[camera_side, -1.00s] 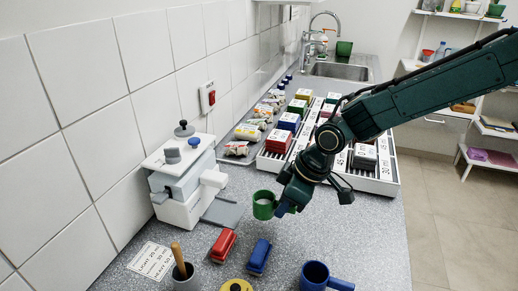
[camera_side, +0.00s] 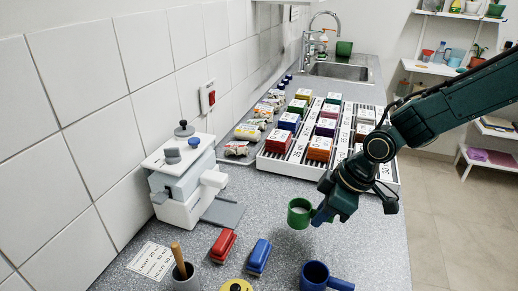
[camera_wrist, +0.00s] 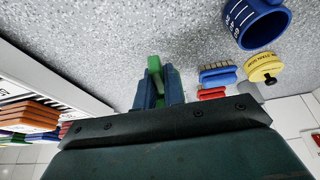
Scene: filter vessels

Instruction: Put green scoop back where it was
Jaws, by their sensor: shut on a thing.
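The green scoop (camera_side: 299,216) is in my gripper (camera_side: 320,214) in the side view, its cup to the left of the jaws. The cup looks upright, with something pale inside. It appears held above the grey counter, though the exact height is hard to judge. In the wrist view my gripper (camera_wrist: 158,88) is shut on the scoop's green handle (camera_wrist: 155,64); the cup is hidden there. A blue scoop (camera_side: 315,276) stands on the counter at the front, handle to the right; it also shows in the wrist view (camera_wrist: 254,22).
A red brush (camera_side: 223,245), a blue brush (camera_side: 259,256) and a yellow round thing (camera_side: 236,286) lie at the front. A white and grey machine (camera_side: 185,180) stands left. A white rack (camera_side: 270,163) of coloured boxes is behind. Counter around the scoop is clear.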

